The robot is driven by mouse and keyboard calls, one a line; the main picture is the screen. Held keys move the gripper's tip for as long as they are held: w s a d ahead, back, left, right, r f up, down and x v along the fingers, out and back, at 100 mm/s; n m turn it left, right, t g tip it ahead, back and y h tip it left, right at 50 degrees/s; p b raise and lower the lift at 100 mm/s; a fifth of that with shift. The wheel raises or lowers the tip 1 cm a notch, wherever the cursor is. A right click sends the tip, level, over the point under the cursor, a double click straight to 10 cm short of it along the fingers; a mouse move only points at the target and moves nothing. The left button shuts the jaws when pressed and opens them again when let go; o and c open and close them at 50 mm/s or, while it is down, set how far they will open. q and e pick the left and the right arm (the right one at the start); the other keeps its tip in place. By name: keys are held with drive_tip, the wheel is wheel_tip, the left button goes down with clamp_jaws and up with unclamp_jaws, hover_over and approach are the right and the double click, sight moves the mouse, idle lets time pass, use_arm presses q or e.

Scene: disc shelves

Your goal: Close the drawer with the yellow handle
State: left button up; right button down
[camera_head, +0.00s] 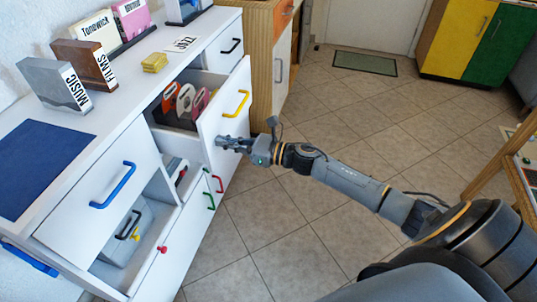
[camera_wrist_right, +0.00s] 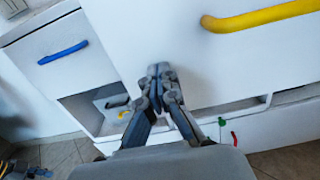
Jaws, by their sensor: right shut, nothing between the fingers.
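The white drawer (camera_head: 211,125) with the yellow handle (camera_head: 236,104) stands pulled out of the white cabinet, with several discs in sleeves inside. My right gripper (camera_head: 219,142) is shut and empty at the drawer's front face, below the yellow handle. In the right wrist view the closed fingertips (camera_wrist_right: 160,72) point at the white front (camera_wrist_right: 150,35), with the yellow handle (camera_wrist_right: 262,17) to their upper right. I cannot tell whether the fingertips touch the front. My left gripper is not in view.
A drawer front with a blue handle (camera_head: 113,186) is at the left. Red and green handles (camera_head: 210,201) sit low on the cabinet. Label blocks such as the MUSIC block (camera_head: 54,84) stand on top. The tiled floor (camera_head: 290,220) beside the cabinet is clear.

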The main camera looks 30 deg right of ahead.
drive_tip(key=b+x, duration=0.2)
drive_tip(key=x, duration=0.6)
drive_tip(key=shift+w+a+f, duration=0.1)
drive_tip(key=shift+a, duration=0.05)
drive_tip(key=b+x, duration=0.2)
drive_tip(key=x, duration=0.4)
drive_tip(key=shift+a, duration=0.1)
drive_tip(key=shift+x, duration=0.8)
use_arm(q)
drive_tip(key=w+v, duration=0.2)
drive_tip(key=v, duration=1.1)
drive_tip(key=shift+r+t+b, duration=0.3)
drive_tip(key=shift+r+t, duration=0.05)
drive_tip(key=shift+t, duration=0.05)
use_arm(e)
drive_tip(key=shift+w+r, duration=0.15)
drive_tip(key=shift+r, duration=0.2)
